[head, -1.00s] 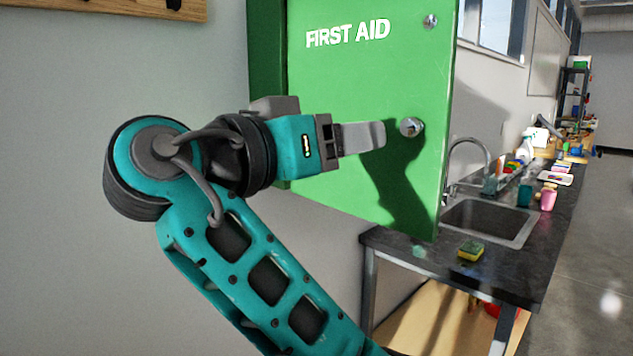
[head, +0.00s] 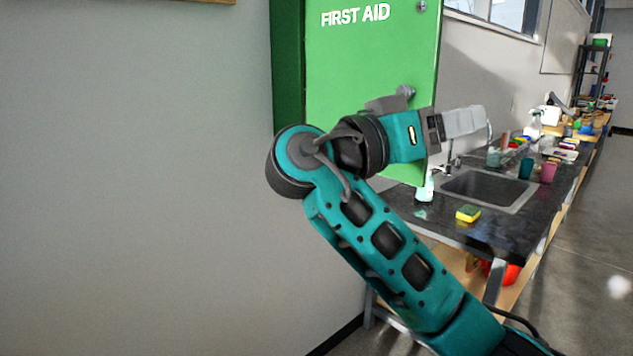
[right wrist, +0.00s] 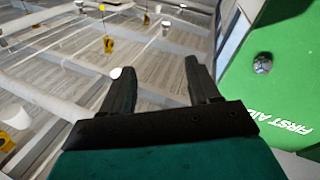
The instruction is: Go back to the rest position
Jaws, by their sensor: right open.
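My right gripper (head: 466,122) is raised in front of the green first aid cabinet (head: 345,65) and points to the right in the head view. Its two fingers are apart with nothing between them in the right wrist view (right wrist: 158,85). The cabinet's front, with white lettering, also shows at the right of the right wrist view (right wrist: 280,85). A round metal knob sits on it near the gripper. My left gripper is not in view.
A dark counter (head: 500,225) with a sink (head: 485,188) runs along the wall at the right. A yellow-green sponge (head: 468,213), a bottle (head: 424,188) and cups stand on it. The floor at the far right is clear.

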